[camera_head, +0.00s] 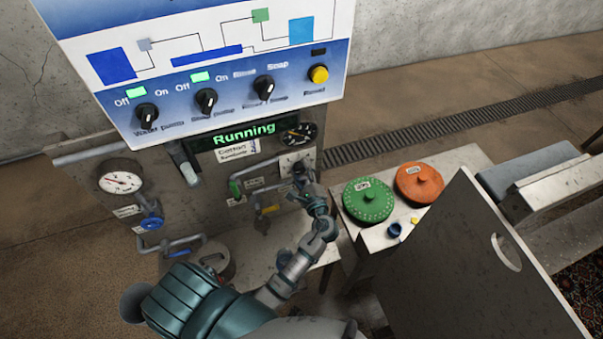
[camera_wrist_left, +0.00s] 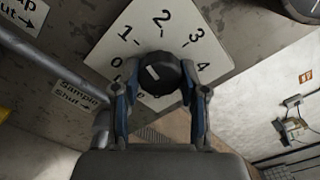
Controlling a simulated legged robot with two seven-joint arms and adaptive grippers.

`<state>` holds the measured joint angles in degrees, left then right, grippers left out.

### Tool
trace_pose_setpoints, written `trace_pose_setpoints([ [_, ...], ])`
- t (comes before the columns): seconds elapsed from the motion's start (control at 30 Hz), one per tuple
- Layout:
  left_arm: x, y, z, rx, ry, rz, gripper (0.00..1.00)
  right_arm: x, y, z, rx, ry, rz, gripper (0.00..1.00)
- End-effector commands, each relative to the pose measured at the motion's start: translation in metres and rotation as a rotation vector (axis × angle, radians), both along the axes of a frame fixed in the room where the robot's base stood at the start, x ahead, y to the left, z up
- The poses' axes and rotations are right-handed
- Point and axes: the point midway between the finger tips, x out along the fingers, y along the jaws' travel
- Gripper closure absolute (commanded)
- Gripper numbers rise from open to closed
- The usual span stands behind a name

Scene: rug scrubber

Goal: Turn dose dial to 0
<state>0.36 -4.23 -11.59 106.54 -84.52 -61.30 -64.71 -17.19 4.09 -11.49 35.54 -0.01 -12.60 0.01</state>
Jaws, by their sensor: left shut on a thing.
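The dose dial (camera_wrist_left: 163,72) is a black round knob on a white plate (camera_wrist_left: 135,43) numbered 0 to 4, with another digit partly hidden below. A short white mark on its face sits left of centre, towards the 0 and 1 side; the exact reading is unclear. In the head view the dial (camera_head: 299,170) is small, on the panel's right, largely covered by my gripper. My left gripper (camera_head: 304,183) is shut on it, one finger on each side, as the left wrist view (camera_wrist_left: 160,86) shows. My right gripper is not in view.
A sign panel (camera_head: 220,65) with black knobs overhangs the machine, above the lit "Running" display (camera_head: 243,134). A green-handled valve (camera_head: 236,187) is left of the dial. Green (camera_head: 369,201) and orange (camera_head: 419,183) lids lie right, behind a large grey board (camera_head: 465,270).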

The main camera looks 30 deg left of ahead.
Motion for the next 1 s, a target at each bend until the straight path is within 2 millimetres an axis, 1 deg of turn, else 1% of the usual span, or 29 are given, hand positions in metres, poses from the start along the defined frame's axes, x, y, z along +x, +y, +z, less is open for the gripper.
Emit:
trace_pose_setpoints([
  [0.03,-0.001,-0.001,-0.008,-0.035,-0.026,0.003,0.92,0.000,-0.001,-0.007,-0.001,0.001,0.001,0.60],
  [0.4,-0.002,-0.001,-0.010,-0.267,-0.291,0.005,0.92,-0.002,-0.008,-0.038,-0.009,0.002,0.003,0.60],
  [0.7,-0.002,-0.001,-0.011,-0.444,-0.498,0.008,0.92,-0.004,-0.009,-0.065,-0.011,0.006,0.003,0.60],
  [1.0,-0.001,-0.001,-0.011,-0.578,-0.650,0.011,0.92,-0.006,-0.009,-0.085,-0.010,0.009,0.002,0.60],
])
